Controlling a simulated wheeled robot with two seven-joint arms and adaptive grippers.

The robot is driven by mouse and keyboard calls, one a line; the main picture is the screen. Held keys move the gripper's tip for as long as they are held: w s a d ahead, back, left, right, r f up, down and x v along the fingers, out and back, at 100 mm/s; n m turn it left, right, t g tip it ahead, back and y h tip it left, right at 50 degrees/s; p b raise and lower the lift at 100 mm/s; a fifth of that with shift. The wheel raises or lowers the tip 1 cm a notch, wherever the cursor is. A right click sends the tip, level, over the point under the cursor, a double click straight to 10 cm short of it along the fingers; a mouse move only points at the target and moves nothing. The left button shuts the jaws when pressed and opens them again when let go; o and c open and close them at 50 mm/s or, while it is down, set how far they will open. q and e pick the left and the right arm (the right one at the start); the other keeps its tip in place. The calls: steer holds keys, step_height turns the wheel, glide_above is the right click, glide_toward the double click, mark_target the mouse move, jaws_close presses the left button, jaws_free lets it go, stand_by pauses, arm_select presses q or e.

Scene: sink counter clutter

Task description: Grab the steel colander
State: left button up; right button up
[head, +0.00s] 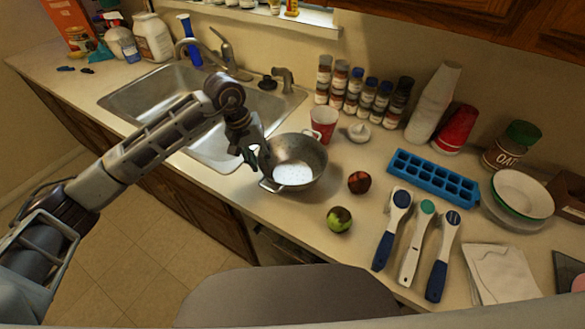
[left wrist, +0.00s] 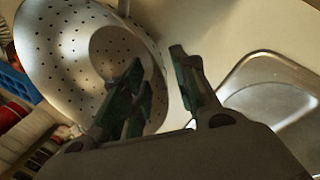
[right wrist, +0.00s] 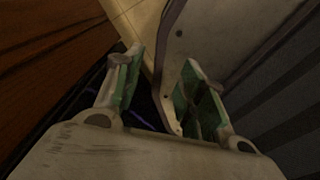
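The steel colander (head: 312,150) stands upright on the counter just right of the sink, with a small loop handle on its near-left side. In the left wrist view the perforated colander (left wrist: 75,50) fills the upper left. My left gripper (head: 256,160) is at the colander's left rim. Its fingers (left wrist: 163,78) are open, with one finger overlapping the colander in the picture and the other over the counter side. I cannot tell whether they touch it. My right gripper (right wrist: 162,82) is open and empty, low beside brown cabinet fronts, and out of the head view.
A red cup (head: 323,122) and a small white juicer (head: 359,133) stand behind the colander. A red apple (head: 359,182) and a green apple (head: 339,219) lie to its right. The sink (head: 150,92) is to the left.

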arm_select(q)
steer(key=shift+d+f, duration=0.15)
steer(key=shift+f, duration=0.4)
jaws_close()
arm_select(e)
steer(key=shift+s+d+r, duration=0.1)
steer(key=shift+s+d, duration=0.15)
